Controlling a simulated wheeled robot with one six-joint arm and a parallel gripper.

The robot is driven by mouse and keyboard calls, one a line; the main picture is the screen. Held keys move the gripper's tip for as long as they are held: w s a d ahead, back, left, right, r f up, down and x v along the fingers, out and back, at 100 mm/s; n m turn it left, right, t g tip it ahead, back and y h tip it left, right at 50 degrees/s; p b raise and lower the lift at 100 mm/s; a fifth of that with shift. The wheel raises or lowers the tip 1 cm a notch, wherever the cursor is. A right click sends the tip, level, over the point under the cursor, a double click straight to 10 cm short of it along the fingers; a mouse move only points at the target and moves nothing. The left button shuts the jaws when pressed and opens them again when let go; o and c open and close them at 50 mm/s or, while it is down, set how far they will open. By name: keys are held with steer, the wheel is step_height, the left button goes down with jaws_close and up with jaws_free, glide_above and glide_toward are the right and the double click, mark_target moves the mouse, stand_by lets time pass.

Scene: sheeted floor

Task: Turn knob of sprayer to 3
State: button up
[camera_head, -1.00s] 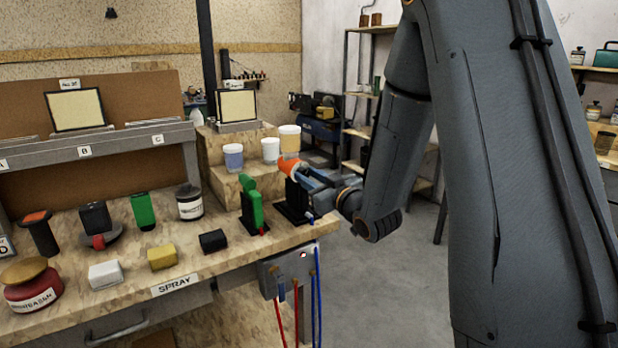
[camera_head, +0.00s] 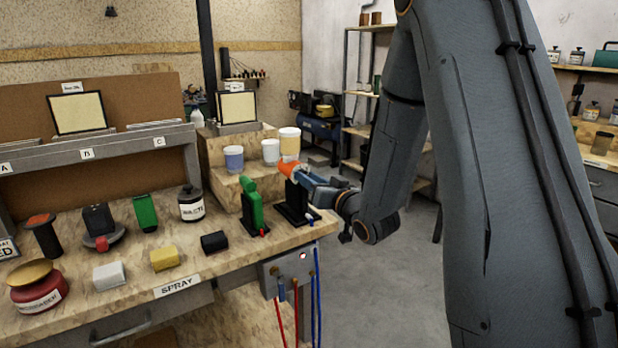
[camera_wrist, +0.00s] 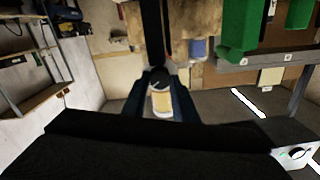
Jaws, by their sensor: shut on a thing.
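An orange sprayer (camera_head: 291,172) sits at the black stand (camera_head: 293,208) near the table's right end. My gripper (camera_head: 306,178) reaches it from the right, its blue fingers closed at the sprayer's rear. In the wrist view, my fingers (camera_wrist: 163,88) close around a small dark round part with a pale mark (camera_wrist: 158,83), which looks like the knob. I cannot read its setting. The fingers and wrist hide part of the sprayer.
A grey box (camera_head: 285,272) with red and blue hoses hangs on the table edge. A dark block (camera_head: 214,242) and several containers lie left. The floor at right is clear.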

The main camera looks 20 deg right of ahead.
steer(key=shift+m, duration=0.6)
steer(key=o, duration=1.1)
steer(key=v, duration=0.8)
steer(key=shift+b, duration=0.35)
steer(key=shift+w, duration=0.1)
